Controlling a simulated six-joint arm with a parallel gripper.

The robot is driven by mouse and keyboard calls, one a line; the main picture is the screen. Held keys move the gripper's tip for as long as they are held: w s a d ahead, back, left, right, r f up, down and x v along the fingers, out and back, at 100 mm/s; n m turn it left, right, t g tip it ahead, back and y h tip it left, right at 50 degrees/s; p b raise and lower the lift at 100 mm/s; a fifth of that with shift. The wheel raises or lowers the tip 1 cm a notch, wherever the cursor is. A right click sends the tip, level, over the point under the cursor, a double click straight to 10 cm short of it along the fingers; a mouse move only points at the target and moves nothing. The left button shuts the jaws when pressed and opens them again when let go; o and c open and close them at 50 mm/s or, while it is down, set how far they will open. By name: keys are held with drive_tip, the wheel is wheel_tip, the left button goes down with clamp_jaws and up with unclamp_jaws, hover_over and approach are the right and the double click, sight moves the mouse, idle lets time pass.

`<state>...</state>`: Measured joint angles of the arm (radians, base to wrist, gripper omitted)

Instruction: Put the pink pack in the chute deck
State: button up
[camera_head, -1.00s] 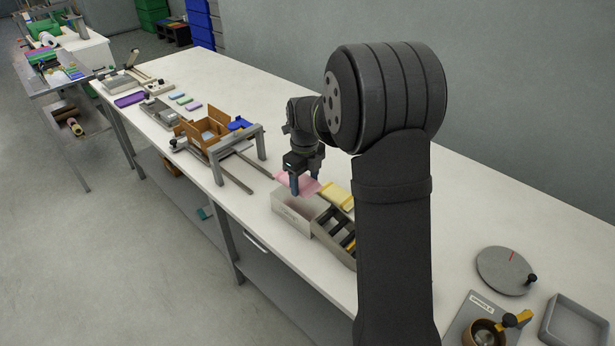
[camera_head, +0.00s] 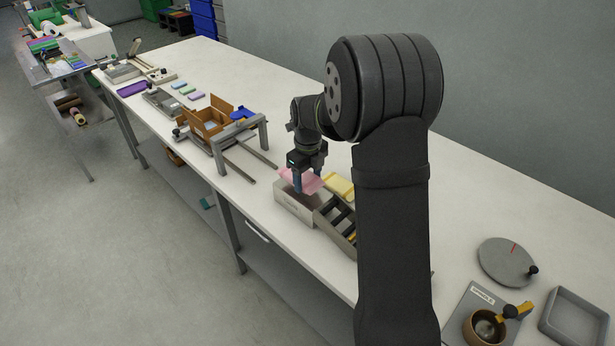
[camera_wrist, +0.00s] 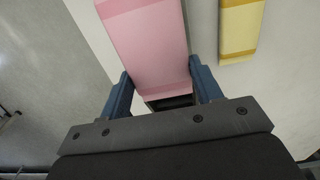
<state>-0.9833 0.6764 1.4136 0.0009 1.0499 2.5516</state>
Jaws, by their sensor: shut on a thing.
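The pink pack (camera_head: 300,179) is held between the blue fingers of my gripper (camera_head: 308,184), over a grey open-topped box (camera_head: 297,208) on the bench. In the wrist view the pink pack (camera_wrist: 150,45) fills the gap between the fingers of my gripper (camera_wrist: 160,70), its long side running away from the palm. A grey frame with dark bars (camera_head: 338,220) adjoins the box on the right, partly hidden by my arm. I cannot tell for sure which of these is the chute deck, or whether the pack touches the box.
A yellow pack (camera_head: 340,186) lies just right of the box; it also shows in the wrist view (camera_wrist: 240,28). A grey gantry (camera_head: 240,150) and brown carton (camera_head: 208,124) stand left. A round grey plate (camera_head: 507,264) and a grey tray (camera_head: 577,318) are at the right.

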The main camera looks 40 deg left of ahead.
drive_tip(key=shift+f, duration=0.25)
idle(0.4)
drive_tip(key=shift+f, duration=1.05)
drive_tip(key=shift+f, duration=0.15)
idle(0.3)
drive_tip(key=o, duration=1)
drive_tip(key=o, duration=0.4)
drive_tip(key=shift+c, duration=0.2)
drive_tip(key=shift+r, duration=4.05)
